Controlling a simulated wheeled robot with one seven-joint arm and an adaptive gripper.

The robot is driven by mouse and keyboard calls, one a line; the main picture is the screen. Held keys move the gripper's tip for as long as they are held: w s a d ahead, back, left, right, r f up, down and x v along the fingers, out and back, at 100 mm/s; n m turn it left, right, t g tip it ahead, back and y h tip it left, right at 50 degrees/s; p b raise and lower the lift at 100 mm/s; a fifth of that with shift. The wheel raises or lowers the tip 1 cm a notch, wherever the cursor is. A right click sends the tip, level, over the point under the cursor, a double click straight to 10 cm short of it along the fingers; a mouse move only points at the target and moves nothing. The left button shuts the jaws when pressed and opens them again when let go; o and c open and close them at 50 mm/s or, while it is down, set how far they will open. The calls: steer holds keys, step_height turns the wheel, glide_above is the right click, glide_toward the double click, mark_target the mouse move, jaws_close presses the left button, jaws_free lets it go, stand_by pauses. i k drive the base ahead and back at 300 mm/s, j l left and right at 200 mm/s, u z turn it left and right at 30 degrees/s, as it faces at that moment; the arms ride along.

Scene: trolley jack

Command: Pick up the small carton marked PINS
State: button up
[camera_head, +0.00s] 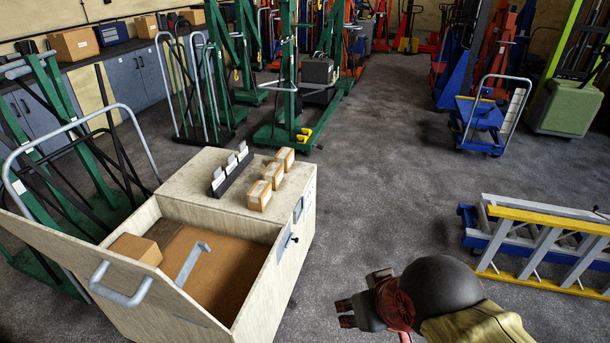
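Three small brown cartons stand in a row on the flat lid part of a pale wooden chest: the far carton (286,157), the middle carton (272,173) and the near carton (259,194). Their markings are too small to read, so I cannot tell which one says PINS. My gripper (346,313) is at the bottom of the view, right of the chest and well apart from the cartons. Its fingers point left and hold nothing that I can see. How far they are parted is unclear.
The chest (300,262) has an open bin in front, with a larger carton (135,248) and a grey handle inside. A dark rack with white cards (230,172) stands left of the cartons. A yellow and grey ladder (545,240) lies at right. Floor between is clear.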

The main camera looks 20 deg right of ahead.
mark_target(273, 173)
steer(key=i+l+z, duration=0.25)
steer(key=i, duration=1.25)
steer(key=i+l+z, duration=0.1)
steer(key=i+z, duration=0.2)
steer(key=i, duration=1.15)
